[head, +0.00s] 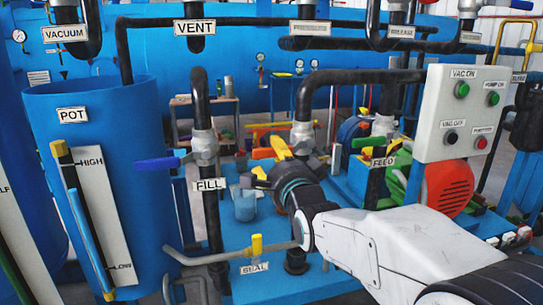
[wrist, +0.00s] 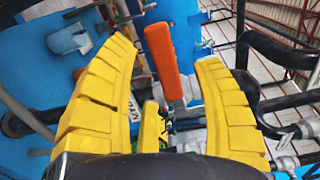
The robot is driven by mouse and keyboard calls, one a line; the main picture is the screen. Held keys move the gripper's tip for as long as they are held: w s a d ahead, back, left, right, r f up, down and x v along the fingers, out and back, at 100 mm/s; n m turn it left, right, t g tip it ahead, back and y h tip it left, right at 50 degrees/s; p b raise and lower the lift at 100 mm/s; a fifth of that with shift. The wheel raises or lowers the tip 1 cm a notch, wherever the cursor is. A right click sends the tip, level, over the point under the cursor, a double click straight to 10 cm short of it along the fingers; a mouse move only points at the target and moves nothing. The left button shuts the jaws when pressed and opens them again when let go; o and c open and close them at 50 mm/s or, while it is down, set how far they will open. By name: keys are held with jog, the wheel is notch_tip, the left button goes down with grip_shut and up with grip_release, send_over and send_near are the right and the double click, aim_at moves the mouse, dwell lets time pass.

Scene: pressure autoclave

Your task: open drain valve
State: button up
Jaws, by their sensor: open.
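An orange valve handle (wrist: 160,62) shows in the wrist view as a long bar beyond and between my gripper's fingers, with a gap to either side. A grey metal valve body (wrist: 176,92) is near its lower end. A white label (wrist: 133,108) beside it is partly covered, and I cannot read it fully. My gripper (wrist: 166,54) has its yellow fingers spread wide, with nothing held between them.
The FILL valve's blue handle (head: 158,163) and black pipe (head: 211,220) stand left of my gripper. The SEAL valve's yellow handle (head: 256,244) is in front, below my arm. The control box (head: 466,112) and a red motor cover (head: 449,188) are at right.

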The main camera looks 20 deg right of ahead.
aim_at(272, 156)
jog(key=shift+w, duration=1.7)
jog(key=shift+o, duration=0.2)
grip_shut()
